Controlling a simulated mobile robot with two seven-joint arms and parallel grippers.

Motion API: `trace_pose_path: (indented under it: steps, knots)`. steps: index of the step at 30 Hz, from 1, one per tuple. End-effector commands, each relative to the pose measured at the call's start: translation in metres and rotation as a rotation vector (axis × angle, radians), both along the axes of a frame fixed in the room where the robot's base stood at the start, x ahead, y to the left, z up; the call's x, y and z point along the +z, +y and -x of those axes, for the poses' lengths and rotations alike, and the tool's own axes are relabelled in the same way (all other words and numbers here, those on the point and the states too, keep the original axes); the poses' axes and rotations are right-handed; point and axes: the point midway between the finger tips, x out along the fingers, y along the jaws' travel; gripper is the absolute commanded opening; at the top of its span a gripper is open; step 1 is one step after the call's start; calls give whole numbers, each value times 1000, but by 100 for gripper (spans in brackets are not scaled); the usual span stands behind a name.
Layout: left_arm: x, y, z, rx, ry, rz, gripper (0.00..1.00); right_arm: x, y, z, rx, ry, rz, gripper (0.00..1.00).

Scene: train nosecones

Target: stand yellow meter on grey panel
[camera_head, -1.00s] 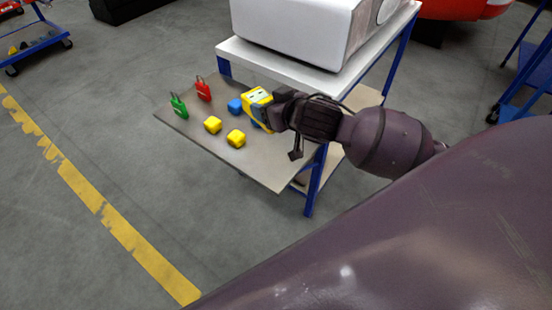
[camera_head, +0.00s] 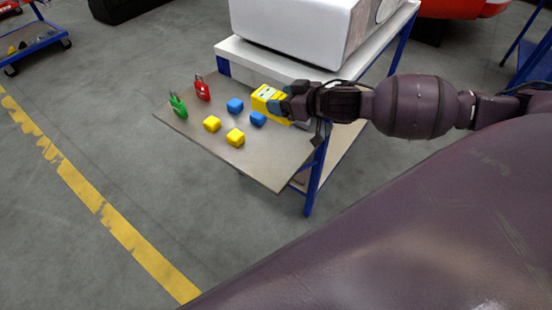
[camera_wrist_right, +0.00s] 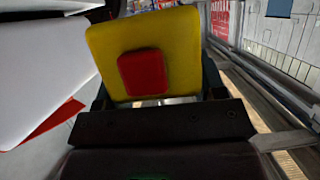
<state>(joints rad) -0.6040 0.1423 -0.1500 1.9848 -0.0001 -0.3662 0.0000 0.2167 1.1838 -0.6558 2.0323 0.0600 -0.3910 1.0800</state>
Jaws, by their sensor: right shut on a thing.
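My right gripper (camera_head: 286,104) is shut on the yellow meter (camera_head: 268,99), at the right part of the grey panel (camera_head: 270,168) in the head view. I cannot tell whether the meter touches the panel or hangs above it. In the right wrist view, the meter (camera_wrist_right: 110,38) shows a yellow face with a red square, tilted slightly. Its lower end is hidden behind the gripper. My left gripper is not in view.
A large white box (camera_head: 295,32) sits behind. The panel's front right is clear.

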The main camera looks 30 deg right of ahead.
Motion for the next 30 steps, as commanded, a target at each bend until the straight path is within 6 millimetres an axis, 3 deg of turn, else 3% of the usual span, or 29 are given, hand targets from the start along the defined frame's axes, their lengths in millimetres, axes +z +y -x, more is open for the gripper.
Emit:
trace_pose_path:
  steps: [5, 24, 30]
  knots:
    - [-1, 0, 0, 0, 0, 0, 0, -8, 0, 0, -2, 1, -1, 28]
    - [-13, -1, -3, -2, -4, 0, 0, -138, 0, 0, -3, 0, -1, 28]
    - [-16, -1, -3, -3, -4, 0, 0, -155, 0, -1, -1, -3, -1, 28]
